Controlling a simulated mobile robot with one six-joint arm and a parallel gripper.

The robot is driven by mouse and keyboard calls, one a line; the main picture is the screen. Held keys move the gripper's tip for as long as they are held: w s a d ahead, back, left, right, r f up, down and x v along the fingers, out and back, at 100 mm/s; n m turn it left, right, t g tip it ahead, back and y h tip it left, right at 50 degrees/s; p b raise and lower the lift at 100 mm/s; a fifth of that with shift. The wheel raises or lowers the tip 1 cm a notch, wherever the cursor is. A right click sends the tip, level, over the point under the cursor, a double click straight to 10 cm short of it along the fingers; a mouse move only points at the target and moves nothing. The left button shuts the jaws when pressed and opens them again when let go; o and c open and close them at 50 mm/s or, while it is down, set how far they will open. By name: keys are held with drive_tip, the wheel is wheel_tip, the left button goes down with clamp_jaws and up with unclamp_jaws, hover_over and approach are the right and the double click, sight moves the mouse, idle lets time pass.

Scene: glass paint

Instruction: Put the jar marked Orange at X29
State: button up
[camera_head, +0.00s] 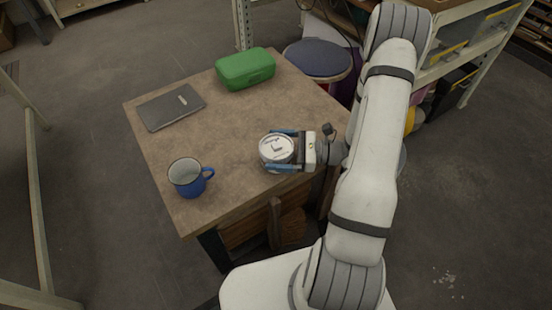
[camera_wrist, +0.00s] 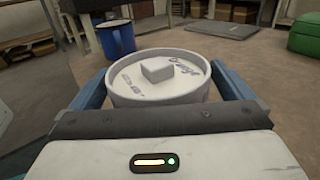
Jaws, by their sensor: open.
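A round jar (camera_head: 277,150) with a pale lid and a raised block on top stands near the front right edge of the brown table. It also fills the middle of the wrist view (camera_wrist: 158,80), where dark writing shows on the lid, too slanted to read surely. My gripper (camera_head: 279,150) reaches in from the right with its blue fingers on either side of the jar. In the wrist view the fingers (camera_wrist: 160,88) flank the jar and stand open. Contact with the jar cannot be told. No X29 mark shows.
The table's middle is clear. A stool (camera_head: 318,58) and shelving (camera_head: 470,50) stand behind.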

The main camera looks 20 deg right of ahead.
drive_tip(key=shift+a, duration=0.25)
drive_tip(key=shift+c, duration=0.4)
drive_tip(key=c, duration=1)
